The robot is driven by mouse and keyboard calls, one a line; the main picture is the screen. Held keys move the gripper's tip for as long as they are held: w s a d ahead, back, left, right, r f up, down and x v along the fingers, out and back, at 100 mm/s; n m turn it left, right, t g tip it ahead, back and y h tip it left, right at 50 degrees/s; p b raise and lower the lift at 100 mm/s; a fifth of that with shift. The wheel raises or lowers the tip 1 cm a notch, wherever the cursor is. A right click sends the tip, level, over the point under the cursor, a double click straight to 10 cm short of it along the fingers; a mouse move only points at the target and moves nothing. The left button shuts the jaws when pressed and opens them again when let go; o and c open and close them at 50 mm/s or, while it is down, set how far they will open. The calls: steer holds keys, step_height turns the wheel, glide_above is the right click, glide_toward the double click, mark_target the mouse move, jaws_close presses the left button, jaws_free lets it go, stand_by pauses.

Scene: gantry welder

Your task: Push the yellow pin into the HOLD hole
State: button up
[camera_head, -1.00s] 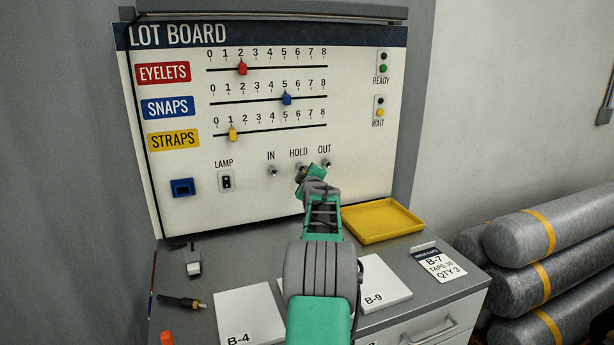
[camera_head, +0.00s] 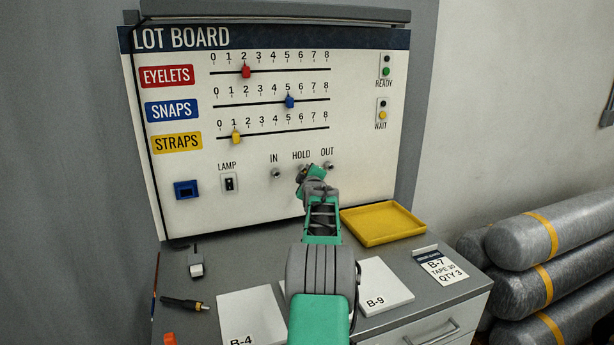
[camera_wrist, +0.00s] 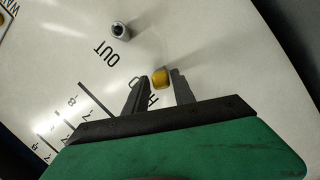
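The yellow pin (camera_wrist: 160,78) shows between the fingertips of my gripper (camera_wrist: 159,84) in the wrist view. The fingers are close together, one on each side of the pin, and appear shut on it. The pin is in front of the board near the HOLD label, whose letters are mostly covered in that view. The HOLD label (camera_head: 301,155) shows in the head view, with my gripper (camera_head: 306,171) just below it. My arm hides most of the HOLD hole and the pin there. I cannot tell how deep the pin sits.
The IN hole (camera_head: 276,173) and OUT hole (camera_head: 328,165) flank HOLD; the OUT hole also shows in the wrist view (camera_wrist: 120,31). A yellow tray (camera_head: 383,238), white cards and a dark plug (camera_head: 184,303) lie on the cabinet top below.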

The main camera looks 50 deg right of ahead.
steer(key=shift+o, duration=1.4)
steer(key=shift+f, duration=0.1)
steer(key=b+v, duration=0.3)
steer(key=v, duration=0.5)
